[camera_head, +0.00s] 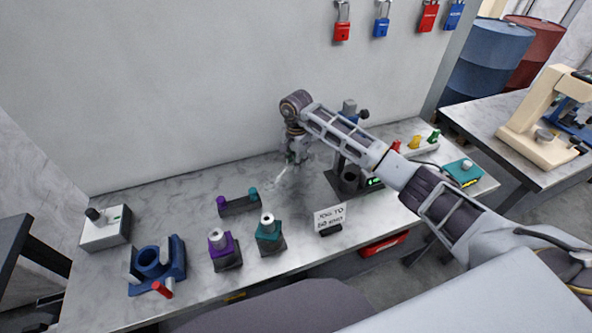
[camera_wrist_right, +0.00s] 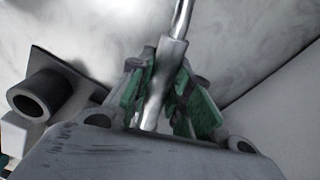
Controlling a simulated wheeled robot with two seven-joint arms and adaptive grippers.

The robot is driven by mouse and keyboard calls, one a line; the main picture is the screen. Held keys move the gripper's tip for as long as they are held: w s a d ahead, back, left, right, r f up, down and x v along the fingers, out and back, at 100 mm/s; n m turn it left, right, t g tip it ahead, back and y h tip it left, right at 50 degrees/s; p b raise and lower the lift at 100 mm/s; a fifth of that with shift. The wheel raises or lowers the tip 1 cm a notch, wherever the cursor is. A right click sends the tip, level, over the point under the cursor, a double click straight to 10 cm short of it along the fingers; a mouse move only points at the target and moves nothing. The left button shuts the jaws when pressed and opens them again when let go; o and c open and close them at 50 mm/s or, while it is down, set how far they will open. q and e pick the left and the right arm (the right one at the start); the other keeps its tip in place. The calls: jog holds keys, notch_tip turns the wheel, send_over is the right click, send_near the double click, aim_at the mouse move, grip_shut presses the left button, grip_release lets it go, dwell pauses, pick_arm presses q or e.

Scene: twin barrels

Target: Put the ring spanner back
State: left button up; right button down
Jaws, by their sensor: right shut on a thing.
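The ring spanner (camera_head: 281,174) is a thin silver bar below my right gripper (camera_head: 297,153) in the head view, over the back middle of the bench. In the right wrist view my right gripper (camera_wrist_right: 160,90) is shut on the spanner (camera_wrist_right: 156,88), with the green finger pads on either side of its shank. The spanner's upper end runs out of that frame, and its ring ends are not clear. I cannot tell whether its tip touches the bench. My left gripper is not in view.
The grey bench (camera_head: 190,195) holds a purple block (camera_head: 224,251), a teal block (camera_head: 270,237), a blue vise-like fixture (camera_head: 158,264), a small two-post rack (camera_head: 239,204) and a sign (camera_head: 330,217). A press-like device (camera_head: 349,179) stands right of my gripper. Padlocks hang on the wall.

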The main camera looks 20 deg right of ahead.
aim_at(296, 177)
jog(key=shift+f, duration=0.1)
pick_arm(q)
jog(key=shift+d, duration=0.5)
pick_arm(e)
jog(key=shift+f, duration=0.1)
jog(key=shift+f, duration=0.7)
jog(key=shift+f+p, duration=0.3)
jog(key=shift+f, duration=0.8)
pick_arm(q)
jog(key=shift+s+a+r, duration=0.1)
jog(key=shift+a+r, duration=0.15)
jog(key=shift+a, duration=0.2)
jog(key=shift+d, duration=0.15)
